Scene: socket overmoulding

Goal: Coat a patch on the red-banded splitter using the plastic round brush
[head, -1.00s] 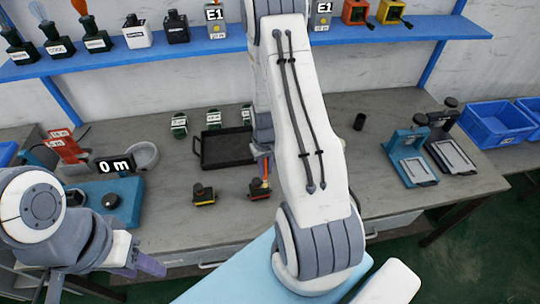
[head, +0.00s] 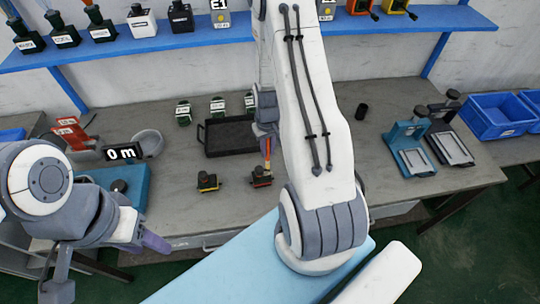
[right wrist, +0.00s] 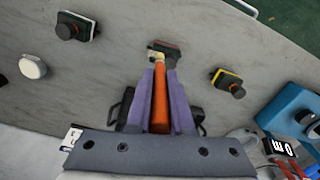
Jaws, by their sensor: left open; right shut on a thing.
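The red-banded splitter (head: 261,177) is a small dark block on the bench; it also shows in the right wrist view (right wrist: 172,46). My right gripper (head: 265,134) is shut on the brush (head: 267,151), gripping its orange handle (right wrist: 159,100) between purple fingers (right wrist: 160,78). The brush points down, its lower end at the splitter; I cannot tell whether the bristles touch it. The coating patch cannot be made out. My left gripper (head: 153,241) is open and empty, out in front of the bench at lower left.
A yellow-banded splitter (head: 208,181) stands to the left. A black tray (head: 229,152) and several small green-and-white items (head: 184,113) lie behind. A blue device (head: 130,181) with a 0 m display is at left. Another dark block (right wrist: 77,27) shows in the wrist view.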

